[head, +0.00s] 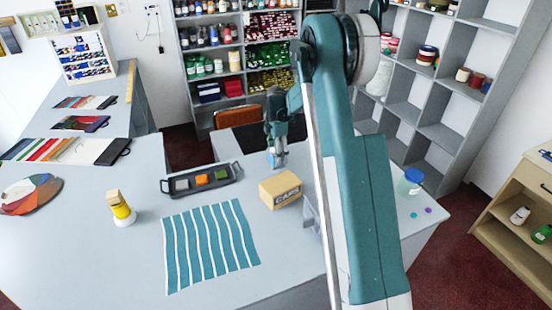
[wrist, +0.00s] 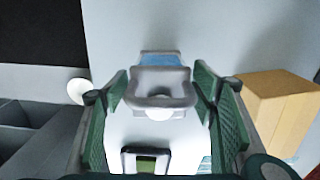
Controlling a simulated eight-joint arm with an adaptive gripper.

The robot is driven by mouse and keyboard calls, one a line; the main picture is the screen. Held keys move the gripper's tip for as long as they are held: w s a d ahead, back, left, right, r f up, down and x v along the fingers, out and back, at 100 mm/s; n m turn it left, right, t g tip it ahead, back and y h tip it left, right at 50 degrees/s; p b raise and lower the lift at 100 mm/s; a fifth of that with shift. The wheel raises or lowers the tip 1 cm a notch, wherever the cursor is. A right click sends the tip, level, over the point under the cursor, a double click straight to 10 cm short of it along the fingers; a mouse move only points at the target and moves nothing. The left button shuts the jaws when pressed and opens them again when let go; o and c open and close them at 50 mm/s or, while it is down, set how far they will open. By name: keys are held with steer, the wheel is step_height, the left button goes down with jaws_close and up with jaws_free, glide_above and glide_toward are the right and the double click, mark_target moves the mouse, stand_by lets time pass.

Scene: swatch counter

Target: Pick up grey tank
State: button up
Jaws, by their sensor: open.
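A small grey object (wrist: 160,101), which I take for the grey tank, shows in the middle of the wrist view, with a pale blue panel at its far end. It lies between the two green-padded fingers of my gripper (wrist: 161,82), which are open, with a gap on each side. In the head view my gripper (head: 277,140) points down at the far edge of the counter, behind the cardboard box. A small greyish shape (head: 278,160) shows at its tips there, too small to make out well.
The cardboard box (head: 280,190) stands close to my gripper and also shows at right in the wrist view (wrist: 275,105). A dark tray (head: 176,186) with colour swatches lies to the left.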

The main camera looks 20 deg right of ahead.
steer(key=c, duration=1.1)
steer(key=shift+r+b, duration=0.4)
steer(key=shift+r, duration=4.65)
